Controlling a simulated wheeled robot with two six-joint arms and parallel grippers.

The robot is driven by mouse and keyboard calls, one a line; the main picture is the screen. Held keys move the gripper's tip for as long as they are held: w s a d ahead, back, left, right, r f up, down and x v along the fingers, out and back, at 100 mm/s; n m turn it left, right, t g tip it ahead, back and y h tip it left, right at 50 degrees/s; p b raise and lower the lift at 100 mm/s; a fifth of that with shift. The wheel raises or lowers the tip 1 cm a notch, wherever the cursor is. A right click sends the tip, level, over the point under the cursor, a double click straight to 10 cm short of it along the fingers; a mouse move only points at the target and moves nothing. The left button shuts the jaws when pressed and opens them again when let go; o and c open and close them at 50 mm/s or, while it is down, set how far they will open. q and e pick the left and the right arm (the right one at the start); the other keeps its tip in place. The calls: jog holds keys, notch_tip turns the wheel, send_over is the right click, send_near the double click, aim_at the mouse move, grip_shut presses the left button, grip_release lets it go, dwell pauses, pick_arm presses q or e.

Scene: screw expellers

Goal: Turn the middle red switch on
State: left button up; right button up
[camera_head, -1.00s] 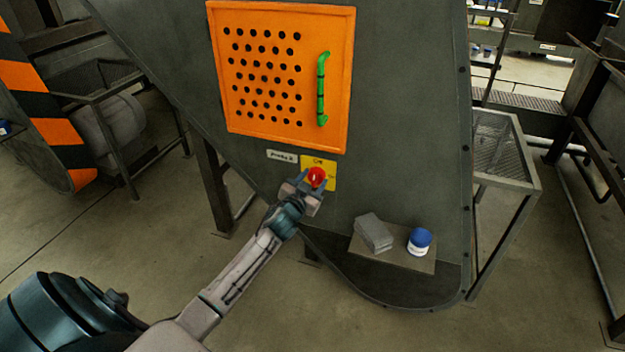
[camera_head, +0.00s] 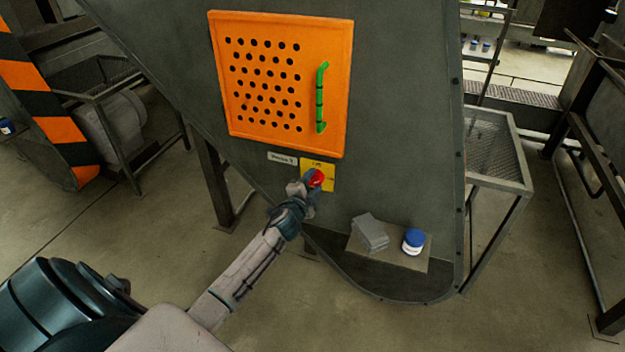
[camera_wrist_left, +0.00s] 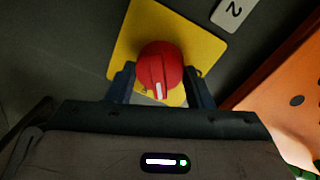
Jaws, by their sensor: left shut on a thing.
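The red switch (camera_head: 317,178) is a round knob on a yellow plate (camera_head: 329,177) below the orange panel. It also shows in the left wrist view (camera_wrist_left: 160,66), with a white mark on its ridge, on the yellow plate (camera_wrist_left: 207,45). My left gripper (camera_head: 312,181) is at the knob, its two fingers on either side of it. In the left wrist view the gripper (camera_wrist_left: 160,84) is shut on the knob, which fills the gap between the fingers. The knob's lower edge is partly hidden in the head view. My right gripper is not in view.
The orange perforated panel (camera_head: 280,140) has a green handle (camera_head: 320,98) above the switch. A label plate (camera_head: 282,158) is left of the yellow plate. Grey blocks (camera_head: 369,232) and a blue-lidded jar (camera_head: 413,242) rest on a ledge at lower right.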

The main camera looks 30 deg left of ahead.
pick_arm(q)
jog(key=m+p, duration=0.1)
jog(key=m, duration=0.2)
jog(key=shift+d, duration=0.1)
jog(key=shift+f+m+y, duration=0.1)
jog(key=shift+m+y, duration=0.2)
jog(key=shift+m, duration=1.3)
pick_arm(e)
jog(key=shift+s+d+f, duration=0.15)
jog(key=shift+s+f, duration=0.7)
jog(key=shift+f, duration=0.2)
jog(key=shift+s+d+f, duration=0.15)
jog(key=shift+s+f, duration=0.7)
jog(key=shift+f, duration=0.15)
pick_arm(q)
jog(key=o, duration=1)
